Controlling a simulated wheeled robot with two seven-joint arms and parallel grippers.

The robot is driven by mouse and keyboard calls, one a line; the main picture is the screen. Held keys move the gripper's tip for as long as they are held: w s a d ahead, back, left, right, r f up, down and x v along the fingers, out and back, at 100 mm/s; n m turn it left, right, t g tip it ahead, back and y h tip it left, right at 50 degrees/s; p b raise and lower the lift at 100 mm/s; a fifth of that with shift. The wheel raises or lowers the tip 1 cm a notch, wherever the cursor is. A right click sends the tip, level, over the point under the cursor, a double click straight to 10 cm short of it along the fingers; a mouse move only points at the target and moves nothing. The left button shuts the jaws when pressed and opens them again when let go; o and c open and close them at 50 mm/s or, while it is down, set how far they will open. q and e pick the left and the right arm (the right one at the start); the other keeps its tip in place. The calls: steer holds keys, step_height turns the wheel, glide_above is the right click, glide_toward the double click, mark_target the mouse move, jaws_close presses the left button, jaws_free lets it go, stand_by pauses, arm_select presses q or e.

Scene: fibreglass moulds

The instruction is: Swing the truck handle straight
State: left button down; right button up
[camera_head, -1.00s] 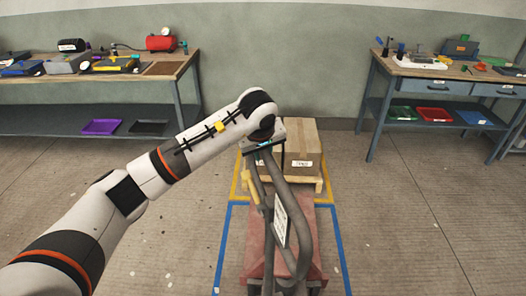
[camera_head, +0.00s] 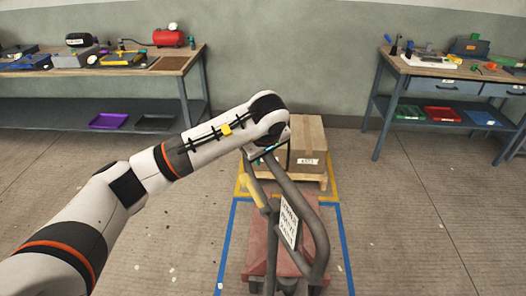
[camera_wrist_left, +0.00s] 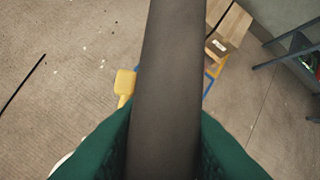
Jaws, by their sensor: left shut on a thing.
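The truck handle (camera_head: 319,218) is a dark grey tubular loop with a white printed sign (camera_head: 289,222) and a yellow lever (camera_head: 253,194) at its left side. It rises from the red pallet truck (camera_head: 258,254) and looks turned and tilted. My left gripper (camera_head: 262,152) is at the top of the loop, partly hidden by its own wrist. In the left wrist view the grey tube (camera_wrist_left: 168,90) runs between the two green fingers, which are shut on it. My right gripper is not in view.
Cardboard boxes (camera_head: 308,140) stand on a wooden pallet (camera_head: 318,179) just beyond the truck. Blue floor tape (camera_head: 226,240) borders the truck, with yellow tape around the pallet. Workbenches stand at the back left (camera_head: 185,62) and back right (camera_head: 400,68). Floor on both sides is clear.

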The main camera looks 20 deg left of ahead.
arm_select(q)
steer(key=shift+s+d+f+n+g+y, duration=0.1)
steer(key=shift+s+d+n+g+y, duration=0.1)
steer(key=shift+s+n, duration=0.35)
steer(key=shift+s+d+f+n+g+y, duration=0.15)
steer(key=shift+s+n, duration=0.25)
steer(key=shift+s, duration=0.2)
steer(key=shift+s+d+n+g+y, duration=0.1)
steer(key=shift+s+d+n, duration=0.1)
steer(key=shift+s+n, duration=0.35)
steer(key=s+n, duration=0.1)
steer(key=s+d+n+y+p, duration=0.1)
steer(key=shift+s+d+r+n+g+p, duration=0.1)
steer(key=shift+s+r+n+g+p, duration=0.05)
steer(key=shift+s+n+g+p, duration=0.2)
